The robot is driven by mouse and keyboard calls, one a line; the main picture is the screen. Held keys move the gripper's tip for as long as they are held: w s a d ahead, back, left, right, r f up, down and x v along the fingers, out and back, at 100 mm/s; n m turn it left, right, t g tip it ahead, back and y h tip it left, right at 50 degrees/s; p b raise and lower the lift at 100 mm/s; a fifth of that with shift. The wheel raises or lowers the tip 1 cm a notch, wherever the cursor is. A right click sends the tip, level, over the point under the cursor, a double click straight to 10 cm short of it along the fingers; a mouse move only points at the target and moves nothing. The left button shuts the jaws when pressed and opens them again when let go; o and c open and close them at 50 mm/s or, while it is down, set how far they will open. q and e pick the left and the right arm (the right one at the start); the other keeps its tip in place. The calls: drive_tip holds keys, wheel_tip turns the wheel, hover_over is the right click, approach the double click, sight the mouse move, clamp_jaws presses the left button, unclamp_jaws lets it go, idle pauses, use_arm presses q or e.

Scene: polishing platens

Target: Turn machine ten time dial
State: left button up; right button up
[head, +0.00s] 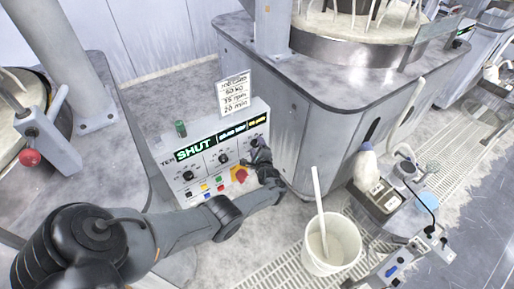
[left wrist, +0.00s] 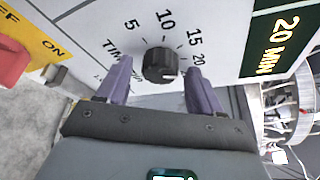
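Machine ten's control panel (head: 205,165) is white, with a lit "SHUT" display and several dials and buttons. The time dial (left wrist: 161,64) is a round black knob with a scale of 5, 10, 15 and 20. A lit display (left wrist: 278,45) beside it reads 20 MIN. My left gripper (head: 262,158) is at the panel's right end, and its arm hides part of the panel's lower edge. In the left wrist view its two purple fingers (left wrist: 157,92) are apart, one on each side of the knob, with gaps visible. My right gripper is not in view.
A job card (head: 234,94) above the panel reads 50 KG, 35 RPM, 20 min. A red emergency knob (head: 239,174) is close to my left gripper. A white bucket (head: 332,250) with a stick stands on the floor grating to the right. A grey machine housing (head: 330,110) rises behind.

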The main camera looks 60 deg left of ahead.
use_arm(q)
drive_tip(key=shift+d, duration=0.1)
drive_tip(key=shift+s+d+r+p, duration=0.1)
drive_tip(key=shift+d+r+p, duration=0.1)
drive_tip(key=shift+p, duration=0.1)
drive_tip(key=p+v, duration=0.4)
drive_tip(key=v, duration=0.6)
drive_tip(key=shift+p, duration=0.4)
drive_tip(key=shift+d+f, duration=0.1)
drive_tip(key=shift+f, duration=0.05)
